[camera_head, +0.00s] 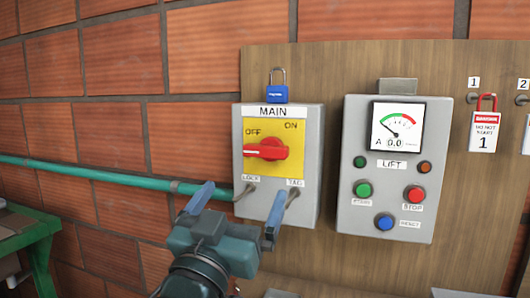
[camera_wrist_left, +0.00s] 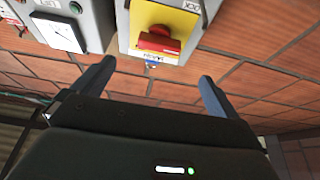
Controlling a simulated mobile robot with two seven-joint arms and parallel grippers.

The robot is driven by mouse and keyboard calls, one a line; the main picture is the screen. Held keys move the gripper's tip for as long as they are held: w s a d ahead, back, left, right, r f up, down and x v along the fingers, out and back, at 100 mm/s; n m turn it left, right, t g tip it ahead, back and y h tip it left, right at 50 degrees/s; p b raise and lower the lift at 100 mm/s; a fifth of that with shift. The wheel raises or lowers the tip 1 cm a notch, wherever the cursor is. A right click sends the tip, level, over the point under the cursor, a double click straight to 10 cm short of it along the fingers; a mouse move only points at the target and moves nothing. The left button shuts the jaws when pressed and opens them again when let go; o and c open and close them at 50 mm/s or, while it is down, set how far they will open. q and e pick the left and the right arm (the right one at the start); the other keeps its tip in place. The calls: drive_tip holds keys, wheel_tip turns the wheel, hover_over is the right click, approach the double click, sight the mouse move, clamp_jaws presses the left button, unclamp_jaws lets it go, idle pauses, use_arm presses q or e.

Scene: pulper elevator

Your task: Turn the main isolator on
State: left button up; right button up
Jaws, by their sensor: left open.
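The main isolator is a grey box (camera_head: 310,155) labelled MAIN, with a yellow plate and a red rotary handle (camera_head: 268,149). The handle lies about horizontal, with its pointed end toward the left below OFF. ON is printed at the upper right. My left gripper (camera_head: 238,204) is open and empty, in front of the lower part of the box, below the handle. In the left wrist view the red handle (camera_wrist_left: 158,43) shows beyond the open fingers (camera_wrist_left: 152,88), apart from them. My right gripper is not in view.
A blue padlock (camera_head: 277,94) sits above the box. Two hooks labelled LOCK and TAG are at its lower part. A LIFT panel (camera_head: 387,220) with a gauge and buttons is at right. A red tagged padlock (camera_head: 484,130) hangs further right. A green table (camera_head: 38,236) stands at left.

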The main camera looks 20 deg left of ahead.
sight(263, 154)
use_arm(q)
drive_tip(key=p+x, duration=0.3)
drive_tip(key=x, duration=0.8)
drive_tip(key=shift+w+r, duration=0.25)
drive_tip(key=shift+w+r+p, duration=0.15)
drive_tip(key=shift+w+p, duration=0.2)
drive_tip(key=shift+w, duration=0.3)
drive_tip(key=c, duration=1)
